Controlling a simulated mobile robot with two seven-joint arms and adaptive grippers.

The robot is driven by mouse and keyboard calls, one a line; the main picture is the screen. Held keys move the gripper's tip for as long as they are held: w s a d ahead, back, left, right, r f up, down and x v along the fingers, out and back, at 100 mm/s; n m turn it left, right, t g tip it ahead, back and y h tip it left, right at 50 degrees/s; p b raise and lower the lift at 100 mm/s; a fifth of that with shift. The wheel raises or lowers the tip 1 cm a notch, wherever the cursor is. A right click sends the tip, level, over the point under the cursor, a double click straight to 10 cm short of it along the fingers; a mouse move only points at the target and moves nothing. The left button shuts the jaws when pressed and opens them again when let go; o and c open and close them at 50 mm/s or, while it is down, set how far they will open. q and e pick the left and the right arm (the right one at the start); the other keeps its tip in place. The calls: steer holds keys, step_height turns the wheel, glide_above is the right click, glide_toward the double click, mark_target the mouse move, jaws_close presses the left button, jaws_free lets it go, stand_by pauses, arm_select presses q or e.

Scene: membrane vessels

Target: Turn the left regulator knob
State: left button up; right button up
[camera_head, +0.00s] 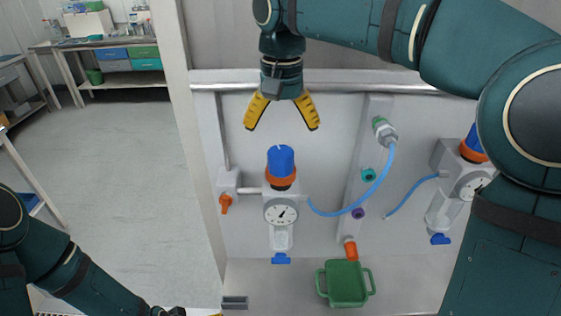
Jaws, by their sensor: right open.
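The left regulator (281,215) is fixed to the pale wall panel, with a round dial gauge (281,213) below its blue knob (281,161). An orange ring sits under the blue knob. My right gripper (282,127) has yellow fingers spread open and pointing down, above the knob and apart from it, with nothing between them. My left arm (85,275) comes in at the lower left; its gripper fingers do not show clearly at the bottom edge. A second regulator (462,180) at the right is partly hidden by my right arm.
A blue hose (381,176) curves from the left regulator to a fitting on a vertical block. An orange valve handle (226,203) is left of the regulator. A green tray (345,284) stands on the ledge below. Benches stand far left, with open floor (120,150) between.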

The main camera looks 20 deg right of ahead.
mark_target(281, 152)
step_height(281, 152, down, 9)
steer(key=shift+r+b, duration=0.15)
steer(key=shift+b, duration=0.65)
steer(key=shift+c, duration=0.4)
